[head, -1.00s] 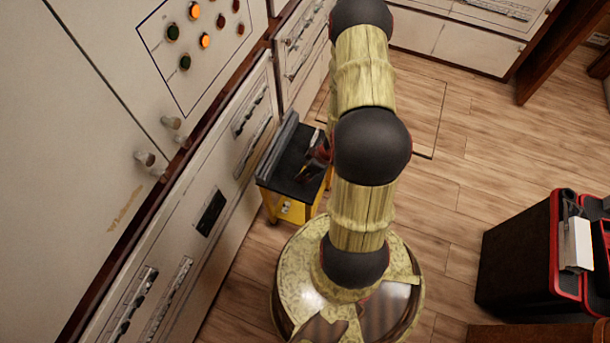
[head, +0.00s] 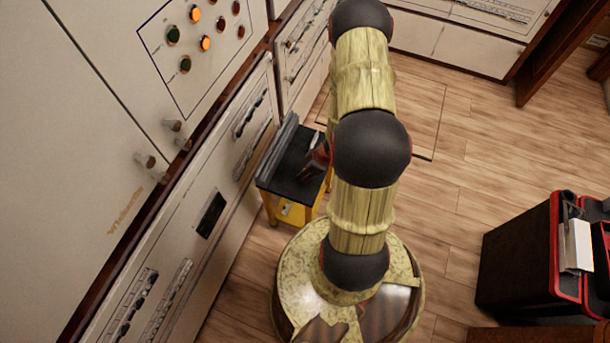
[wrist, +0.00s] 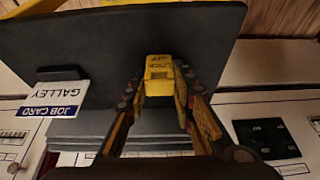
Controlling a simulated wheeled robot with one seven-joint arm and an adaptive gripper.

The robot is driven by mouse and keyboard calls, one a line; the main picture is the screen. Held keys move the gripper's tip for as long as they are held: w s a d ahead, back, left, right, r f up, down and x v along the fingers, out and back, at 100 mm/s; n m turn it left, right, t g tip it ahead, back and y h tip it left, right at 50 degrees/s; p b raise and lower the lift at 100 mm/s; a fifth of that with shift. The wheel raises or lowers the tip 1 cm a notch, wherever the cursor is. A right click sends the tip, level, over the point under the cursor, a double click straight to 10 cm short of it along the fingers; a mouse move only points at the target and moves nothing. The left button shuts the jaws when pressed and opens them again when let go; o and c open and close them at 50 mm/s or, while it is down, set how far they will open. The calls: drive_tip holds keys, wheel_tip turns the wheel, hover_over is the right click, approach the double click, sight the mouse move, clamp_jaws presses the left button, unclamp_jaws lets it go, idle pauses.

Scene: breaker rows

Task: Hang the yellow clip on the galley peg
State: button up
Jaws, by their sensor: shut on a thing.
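The yellow clip (wrist: 159,72) is between the two fingers of my gripper (wrist: 158,95) in the wrist view, with dark lettering on its face. My gripper is shut on it, above the dark top of a small yellow stand (wrist: 215,45). In the head view my gripper (head: 316,160) is mostly hidden behind my arm, over the stand's dark top (head: 285,178). A white and blue card reading GALLEY and JOB CARD (wrist: 52,98) appears upside down left of the clip in the wrist view. I cannot make out a peg in either view.
Pale cabinets with breaker rows (head: 150,290) and lit buttons (head: 205,42) line the left, close to the stand. A black and red case (head: 520,260) stands on the right. The wooden floor (head: 455,185) between is clear.

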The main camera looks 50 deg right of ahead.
drive_tip(key=shift+r, duration=0.1)
drive_tip(key=shift+r+p, duration=0.5)
wheel_tip(320, 180, up, 2)
drive_tip(key=shift+r+p, duration=0.1)
drive_tip(key=shift+p, duration=0.7)
drive_tip(key=s+d+r+p, duration=0.8)
drive_tip(key=s+r, duration=0.1)
drive_tip(key=s, duration=0.2)
drive_tip(key=shift+d+r, duration=0.25)
drive_tip(key=shift+r, duration=0.05)
